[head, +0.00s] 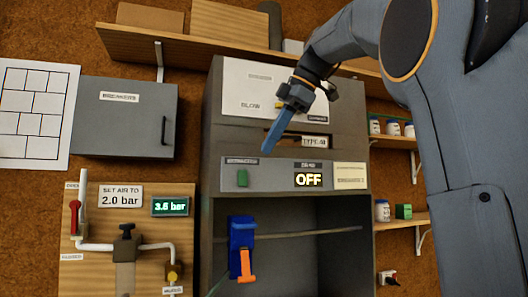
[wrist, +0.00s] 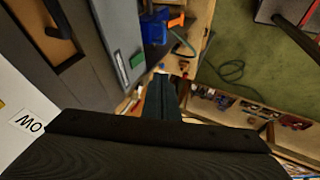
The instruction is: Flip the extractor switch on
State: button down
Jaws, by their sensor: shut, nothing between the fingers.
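The extractor switch looks to be the small green rocker (head: 242,178) on the grey front panel of the cabinet. It also shows in the wrist view (wrist: 137,60). In the wrist view the fingers (wrist: 160,97) point away below the switch. Their exact distance from the panel is unclear.
The grey cabinet (head: 210,150) has an open bay below the panel, with a blue and orange tool (head: 241,248) and a rod (head: 310,233). At left are a breaker box (head: 125,125) and an air board (head: 70,250) with a red-handled lever. Shelves with jars (head: 392,128) stand right.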

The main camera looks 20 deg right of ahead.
aim_at(249, 172)
jog(key=w+a+f+p, duration=0.1)
jog(key=w+f, duration=0.1)
jog(key=w+a+f+p, duration=0.1)
jog(key=w+f, duration=0.1)
jog(key=w+a+f+p, duration=0.1)
jog(key=w+f, duration=0.1)
jog(key=f, duration=0.1)
jog(key=shift+w+f, duration=0.1)
jog(key=shift+w, duration=0.3)
jog(key=shift+w+f, duration=0.1)
jog(key=shift+w, duration=0.4)
jog(key=shift+f, duration=0.15)
jog(key=shift+w+t+b, duration=0.15)
jog(key=shift+t+b, duration=0.15)
jog(key=shift+b, duration=0.45)
jog(key=shift+r, duration=0.2)
